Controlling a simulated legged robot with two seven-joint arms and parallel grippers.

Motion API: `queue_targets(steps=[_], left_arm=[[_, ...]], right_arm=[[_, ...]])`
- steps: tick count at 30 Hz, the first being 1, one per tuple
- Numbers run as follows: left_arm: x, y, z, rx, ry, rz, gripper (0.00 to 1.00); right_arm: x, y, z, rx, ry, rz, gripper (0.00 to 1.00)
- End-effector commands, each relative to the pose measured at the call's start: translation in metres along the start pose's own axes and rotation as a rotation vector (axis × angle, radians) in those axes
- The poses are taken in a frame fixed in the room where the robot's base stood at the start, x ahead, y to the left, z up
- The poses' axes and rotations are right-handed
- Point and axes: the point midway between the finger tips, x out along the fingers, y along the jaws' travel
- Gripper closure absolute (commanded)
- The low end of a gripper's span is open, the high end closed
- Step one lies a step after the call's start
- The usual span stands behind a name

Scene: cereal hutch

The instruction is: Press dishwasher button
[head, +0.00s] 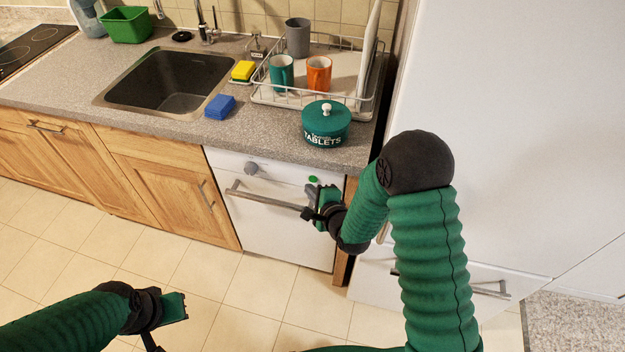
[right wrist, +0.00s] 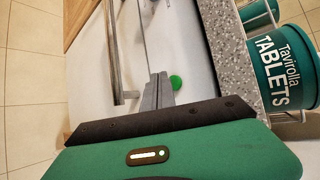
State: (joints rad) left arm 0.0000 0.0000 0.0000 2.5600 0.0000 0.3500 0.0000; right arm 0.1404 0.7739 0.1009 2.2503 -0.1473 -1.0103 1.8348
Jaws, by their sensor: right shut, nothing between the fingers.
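The white dishwasher (head: 275,215) stands under the counter, with a bar handle (head: 265,199) across its front and a grey knob (head: 251,168) at upper left. Its green round button (head: 312,179) is near the top right of the front; it also shows in the right wrist view (right wrist: 176,82). My right gripper (head: 312,194) is shut and empty, just in front of the panel near the button. In the right wrist view its fingertips (right wrist: 158,78) appear beside the button; I cannot tell whether they touch it. My left gripper (head: 170,322) is low at left, away from the dishwasher; its fingers are mostly out of view.
A green tablets tub (head: 326,125) stands on the counter edge above the button. A dish rack (head: 350,98) with mugs, a blue sponge (head: 219,107) and a sink are behind. A white fridge (head: 500,120) stands close on the right. Floor in front is clear.

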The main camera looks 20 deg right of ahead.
Motion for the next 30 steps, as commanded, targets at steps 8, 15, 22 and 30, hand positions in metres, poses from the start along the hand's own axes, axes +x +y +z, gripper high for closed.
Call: queue_targets(steps=[8, 15, 22, 30], left_arm=[[0.0000, 0.0000, 0.0000, 0.000, 0.000, 0.000, 1.00], [0.0000, 0.0000, 0.0000, 0.000, 0.000, 0.000, 1.00], [0.0000, 0.0000, 0.0000, 0.000, 0.000, 0.000, 1.00], [-0.0021, 0.0000, -0.0005, 0.000, 0.000, 0.000, 1.00]], right_arm=[[0.0000, 0.0000, 0.0000, 0.000, 0.000, 0.000, 1.00], [0.0000, 0.0000, 0.0000, 0.000, 0.000, 0.000, 1.00], [0.0000, 0.0000, 0.0000, 0.000, 0.000, 0.000, 1.00], [0.0041, -0.0052, -0.0037, 0.001, 0.000, 0.000, 1.00]])
